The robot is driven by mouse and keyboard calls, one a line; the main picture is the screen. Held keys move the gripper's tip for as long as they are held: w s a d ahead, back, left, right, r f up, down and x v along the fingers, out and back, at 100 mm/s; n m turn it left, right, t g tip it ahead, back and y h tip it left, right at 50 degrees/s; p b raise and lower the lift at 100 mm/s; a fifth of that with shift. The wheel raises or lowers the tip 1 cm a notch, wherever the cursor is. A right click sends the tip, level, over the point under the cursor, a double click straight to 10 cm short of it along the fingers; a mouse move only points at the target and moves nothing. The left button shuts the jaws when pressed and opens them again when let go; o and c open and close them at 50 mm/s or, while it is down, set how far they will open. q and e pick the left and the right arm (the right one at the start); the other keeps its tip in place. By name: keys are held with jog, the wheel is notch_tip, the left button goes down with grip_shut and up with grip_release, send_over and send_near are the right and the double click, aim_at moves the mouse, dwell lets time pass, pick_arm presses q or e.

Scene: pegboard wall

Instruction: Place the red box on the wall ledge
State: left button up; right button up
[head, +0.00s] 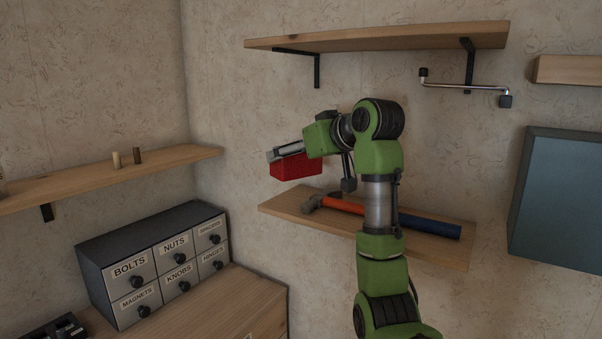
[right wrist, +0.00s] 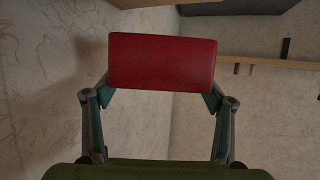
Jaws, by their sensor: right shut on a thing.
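The red box (head: 297,166) is held in the air by my right gripper (head: 272,156), in front of the wall and a little above the left end of the lower wall ledge (head: 285,207). In the right wrist view the red box (right wrist: 162,62) sits between the two fingers of my right gripper (right wrist: 160,95), which is shut on it. The lower ledge carries a hammer (head: 343,205) with an orange handle and a blue cylindrical thing (head: 432,227). An upper ledge (head: 380,37) on black brackets is bare on what shows. My left gripper is not in view.
A left wall shelf (head: 100,180) holds two small pegs (head: 126,158). A labelled drawer unit (head: 155,260) stands on a wooden cabinet (head: 240,300). A metal bar handle (head: 465,87) and a blue-grey cabinet (head: 560,195) are on the wall at right.

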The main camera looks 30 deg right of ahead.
aim_at(298, 174)
jog(key=f, duration=0.1)
jog(key=w+d+f, duration=0.1)
jog(key=w+f, duration=0.1)
jog(key=shift+w+d+f, duration=0.1)
jog(key=shift+d, duration=0.2)
notch_tip(298, 174, down, 3)
jog(key=shift+d+p, duration=0.15)
jog(key=shift+p, duration=0.6)
jog(key=shift+f, duration=0.2)
jog(key=shift+f, duration=0.15)
jog(key=o, duration=1.2)
